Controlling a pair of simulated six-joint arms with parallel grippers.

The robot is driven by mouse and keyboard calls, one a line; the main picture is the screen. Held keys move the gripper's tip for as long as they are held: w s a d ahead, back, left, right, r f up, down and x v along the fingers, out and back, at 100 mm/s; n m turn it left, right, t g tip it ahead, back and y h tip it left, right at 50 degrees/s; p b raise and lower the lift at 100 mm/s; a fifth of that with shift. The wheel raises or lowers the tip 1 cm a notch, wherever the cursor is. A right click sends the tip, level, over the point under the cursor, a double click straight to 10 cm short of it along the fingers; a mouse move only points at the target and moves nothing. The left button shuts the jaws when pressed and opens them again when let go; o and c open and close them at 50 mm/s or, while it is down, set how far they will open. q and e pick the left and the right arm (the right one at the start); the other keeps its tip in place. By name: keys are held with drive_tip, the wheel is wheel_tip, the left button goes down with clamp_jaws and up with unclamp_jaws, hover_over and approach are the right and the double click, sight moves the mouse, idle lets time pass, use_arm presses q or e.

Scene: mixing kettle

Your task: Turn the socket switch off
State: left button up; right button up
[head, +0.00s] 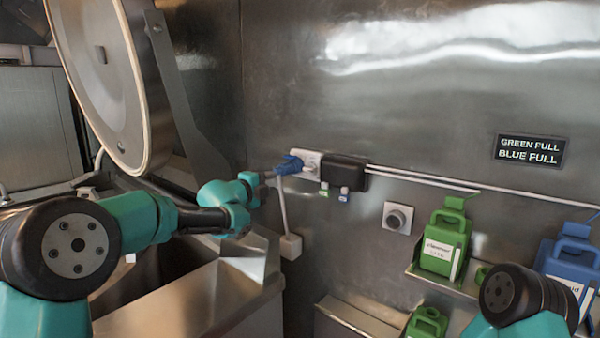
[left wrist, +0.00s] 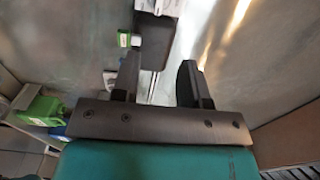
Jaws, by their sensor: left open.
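The white wall socket (head: 308,158) is on the steel back wall in the head view, with a blue plug (head: 289,166) at its left side. A white piece, likely the socket, shows at the top edge of the left wrist view (left wrist: 160,6). The switch itself is too small to make out. My left gripper (head: 268,177) is at the wall, just left of the plug and socket; whether it touches anything is unclear. In the left wrist view its two fingers (left wrist: 157,78) are apart with nothing held between them. My right arm shows at lower right, but its gripper is out of view.
A black box (head: 346,173) is right of the socket, with pipes running right. A round wall knob (head: 397,217), green jug (head: 445,240) and blue jug (head: 572,255) are further right. The big kettle lid (head: 100,75) stands raised at left above the steel kettle body (head: 200,300).

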sight(307, 170)
use_arm(q)
drive_tip(key=shift+w+d, duration=0.1)
drive_tip(key=x, duration=1.7)
drive_tip(key=shift+f, duration=0.1)
idle(0.3)
drive_tip(key=shift+d, duration=0.1)
clamp_jaws()
